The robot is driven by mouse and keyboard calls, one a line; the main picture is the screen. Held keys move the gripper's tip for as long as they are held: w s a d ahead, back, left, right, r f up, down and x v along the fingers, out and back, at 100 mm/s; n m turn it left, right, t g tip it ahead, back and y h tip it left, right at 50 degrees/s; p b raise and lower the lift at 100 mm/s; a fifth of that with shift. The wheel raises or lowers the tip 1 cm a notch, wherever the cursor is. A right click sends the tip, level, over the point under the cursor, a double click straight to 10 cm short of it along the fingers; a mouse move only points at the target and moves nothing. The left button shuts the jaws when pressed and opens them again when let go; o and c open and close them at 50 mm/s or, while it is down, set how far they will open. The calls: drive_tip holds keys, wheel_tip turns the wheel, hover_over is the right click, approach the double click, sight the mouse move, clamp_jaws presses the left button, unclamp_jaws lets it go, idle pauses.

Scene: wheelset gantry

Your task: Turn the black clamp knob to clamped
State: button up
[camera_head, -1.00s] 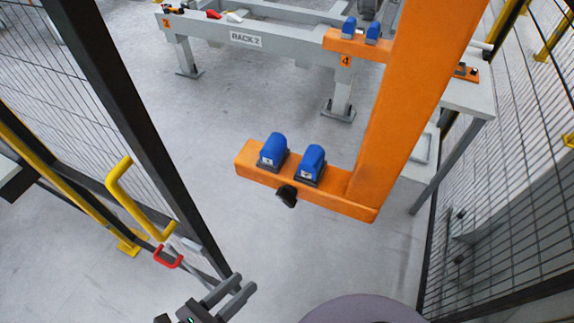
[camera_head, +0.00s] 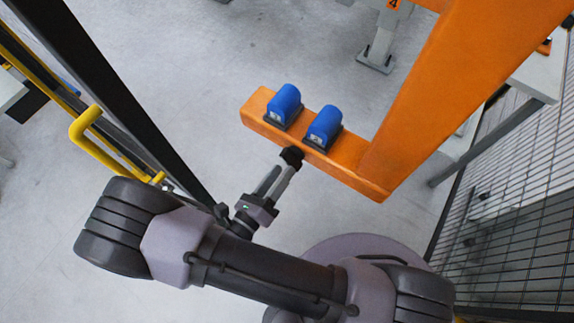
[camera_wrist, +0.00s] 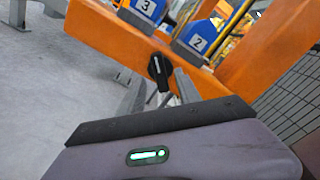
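The black clamp knob (camera_head: 292,156) sits on the front face of the orange beam (camera_head: 345,172), below and between two blue blocks. In the wrist view the knob (camera_wrist: 159,70) shows a round head, a pale mark and a narrow grip pointing down. My gripper (camera_head: 281,170) reaches up to the knob from below. In the wrist view its two grey fingers (camera_wrist: 158,88) stand apart, one on each side of the knob's lower end. I see a gap between the fingers and the knob. Whether the fingertips touch it is hard to tell.
Blue blocks labelled 3 (camera_wrist: 145,9) and 2 (camera_wrist: 198,40) stand on the beam above the knob. An orange post (camera_head: 470,90) rises at the right. A dark fence post (camera_head: 110,90) and a yellow handle (camera_head: 88,135) are at the left. Mesh fencing (camera_head: 510,220) lies at the right.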

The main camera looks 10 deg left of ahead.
sight(293, 158)
drive_tip(key=shift+x, duration=1.7)
clamp_jaws()
drive_tip(key=shift+m, duration=0.3)
drive_tip(key=shift+m+p, duration=0.3)
drive_tip(key=shift+m, duration=8.3)
